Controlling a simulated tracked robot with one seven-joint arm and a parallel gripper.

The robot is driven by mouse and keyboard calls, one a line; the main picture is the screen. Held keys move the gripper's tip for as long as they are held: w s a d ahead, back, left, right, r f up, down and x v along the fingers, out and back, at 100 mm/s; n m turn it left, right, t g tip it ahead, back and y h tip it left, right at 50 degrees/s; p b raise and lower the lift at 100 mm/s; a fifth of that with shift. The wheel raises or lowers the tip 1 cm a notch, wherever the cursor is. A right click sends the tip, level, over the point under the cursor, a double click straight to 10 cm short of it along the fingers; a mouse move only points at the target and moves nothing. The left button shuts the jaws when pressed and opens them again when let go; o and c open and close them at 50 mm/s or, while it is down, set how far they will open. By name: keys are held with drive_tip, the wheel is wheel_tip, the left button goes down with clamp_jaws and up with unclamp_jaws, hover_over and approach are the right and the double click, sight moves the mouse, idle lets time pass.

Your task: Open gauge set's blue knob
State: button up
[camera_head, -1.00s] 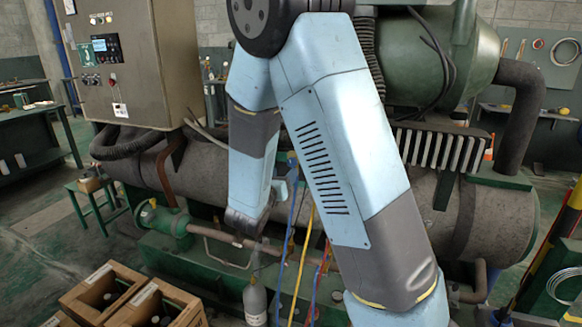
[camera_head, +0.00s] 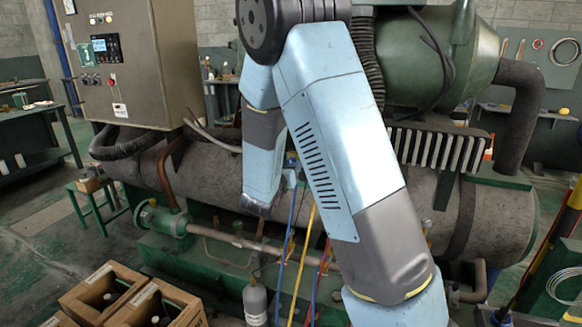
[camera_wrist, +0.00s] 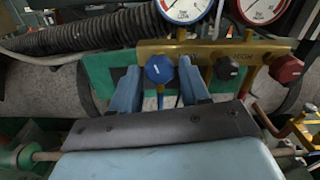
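The gauge set shows in the wrist view as a brass manifold (camera_wrist: 215,48) with a blue-rimmed gauge (camera_wrist: 186,8) and a red-rimmed gauge (camera_wrist: 262,8) above it. Its blue knob (camera_wrist: 159,69) sits at the left of the manifold front. My gripper (camera_wrist: 158,78) is open, with one blue finger on each side of the blue knob. The left finger is apart from the knob; whether the right one touches cannot be told. A red knob (camera_wrist: 286,68) is at the right. In the head view my arm hides the gauges; only hoses show below.
A dark knob (camera_wrist: 226,68) sits between the blue and red knobs. Blue, yellow and red hoses (camera_head: 303,262) hang below my arm. A grey cylinder (camera_head: 256,303) stands near wooden crates (camera_head: 160,306). A large pipe-like vessel (camera_head: 470,215) lies behind.

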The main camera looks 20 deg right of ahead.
drive_tip(key=c, duration=0.7)
drive_tip(key=shift+m, duration=0.9)
drive_tip(key=shift+c, duration=0.2)
drive_tip(key=o, duration=1)
drive_tip(key=shift+o, duration=0.2)
drive_tip(key=v, duration=1.3)
drive_tip(key=shift+s+a, duration=0.3)
